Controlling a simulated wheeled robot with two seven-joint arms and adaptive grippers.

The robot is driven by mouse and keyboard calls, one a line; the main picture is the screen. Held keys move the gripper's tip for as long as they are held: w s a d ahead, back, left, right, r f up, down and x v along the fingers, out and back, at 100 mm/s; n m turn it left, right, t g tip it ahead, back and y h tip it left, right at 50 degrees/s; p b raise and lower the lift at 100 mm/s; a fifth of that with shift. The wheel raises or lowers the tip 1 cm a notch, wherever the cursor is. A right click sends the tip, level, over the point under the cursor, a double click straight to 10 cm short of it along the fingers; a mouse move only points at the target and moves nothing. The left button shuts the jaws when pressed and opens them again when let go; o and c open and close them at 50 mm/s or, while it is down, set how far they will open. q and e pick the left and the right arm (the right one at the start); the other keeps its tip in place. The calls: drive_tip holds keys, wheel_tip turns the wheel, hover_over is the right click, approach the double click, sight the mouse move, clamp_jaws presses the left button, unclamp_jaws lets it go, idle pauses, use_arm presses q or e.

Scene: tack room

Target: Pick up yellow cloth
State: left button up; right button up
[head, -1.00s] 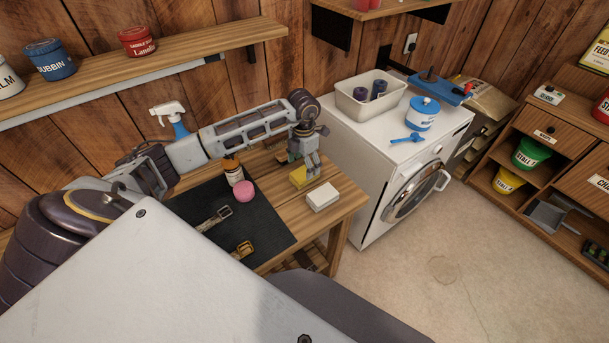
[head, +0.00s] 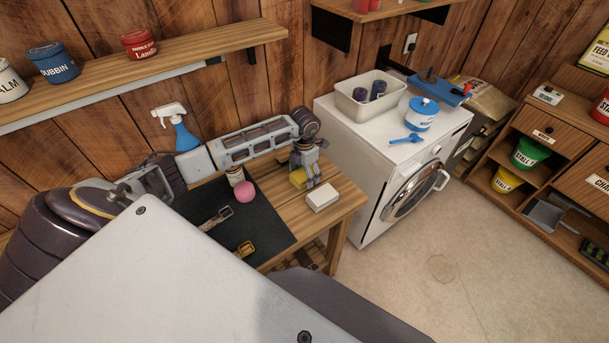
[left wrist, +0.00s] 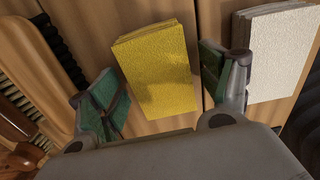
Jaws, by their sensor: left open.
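The yellow cloth (head: 298,178) is a small folded stack on the wooden bench, near its right end. In the left wrist view the yellow cloth (left wrist: 158,70) lies between and ahead of my open fingers. My left gripper (head: 306,180) points down at the cloth in the head view, with part of the cloth hidden behind it. The wrist view shows the left gripper (left wrist: 162,92) with its green-padded fingers spread on either side of the cloth and nothing held. My right gripper is not in view.
A folded white cloth (head: 322,197) lies close to the right of the yellow one; it also shows in the wrist view (left wrist: 282,52). A brush (left wrist: 50,65) is at left there. A pink round thing (head: 245,192) and buckled straps sit on a dark mat (head: 262,222). A washing machine (head: 365,170) stands right.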

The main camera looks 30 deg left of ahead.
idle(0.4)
use_arm(q)
drive_tip(key=c, duration=1)
wheel_tip(320, 180, up, 9)
drive_tip(key=shift+f+b, duration=0.1)
drive_tip(key=shift+b, duration=0.65)
drive_tip(key=shift+r, duration=0.55)
